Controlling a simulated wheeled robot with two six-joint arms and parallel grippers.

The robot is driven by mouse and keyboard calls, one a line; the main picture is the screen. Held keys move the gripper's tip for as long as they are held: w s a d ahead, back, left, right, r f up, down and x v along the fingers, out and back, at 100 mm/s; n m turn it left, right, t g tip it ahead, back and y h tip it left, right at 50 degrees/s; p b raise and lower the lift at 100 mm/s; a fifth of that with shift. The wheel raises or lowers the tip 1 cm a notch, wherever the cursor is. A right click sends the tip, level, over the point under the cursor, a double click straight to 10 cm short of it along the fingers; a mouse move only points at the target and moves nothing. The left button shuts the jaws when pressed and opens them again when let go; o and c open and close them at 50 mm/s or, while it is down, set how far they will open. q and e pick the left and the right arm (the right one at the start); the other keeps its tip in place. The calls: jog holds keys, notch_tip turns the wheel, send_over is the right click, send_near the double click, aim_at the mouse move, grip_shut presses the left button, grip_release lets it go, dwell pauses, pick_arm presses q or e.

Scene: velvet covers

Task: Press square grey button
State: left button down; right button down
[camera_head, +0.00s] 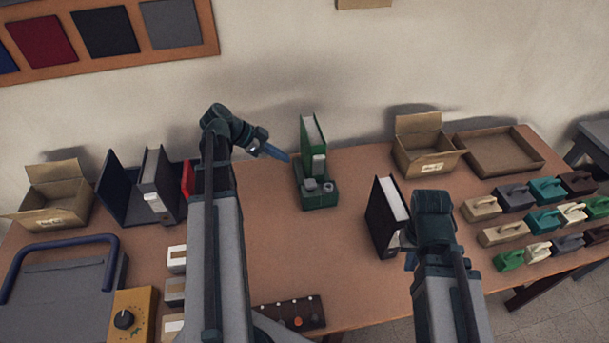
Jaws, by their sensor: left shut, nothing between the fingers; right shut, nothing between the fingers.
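A green device (320,202) stands at the middle of the table with a green binder (313,135) upright at its back. On its top are a small square grey button (310,184) and, to its right, a round grey knob-like part (328,184). My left gripper (285,157) is shut and empty; its blue fingers point right and down, just up and left of the device, apart from the square button. My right gripper (410,261) is shut and empty beside a black binder (384,222), right of the device; its fingers are partly hidden by the arm.
Two open cardboard boxes stand at the left (55,215) and back right (425,165), with an empty tray (500,150) beside the latter. Several coloured handled blocks fill the right end. A dark panel with small knobs (290,313) lies at the front. The table between panel and device is clear.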

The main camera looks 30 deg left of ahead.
aim_at(306, 184)
pick_arm(q)
jog(key=shift+d+f, duration=0.1)
pick_arm(e)
jog(key=shift+f, duration=0.1)
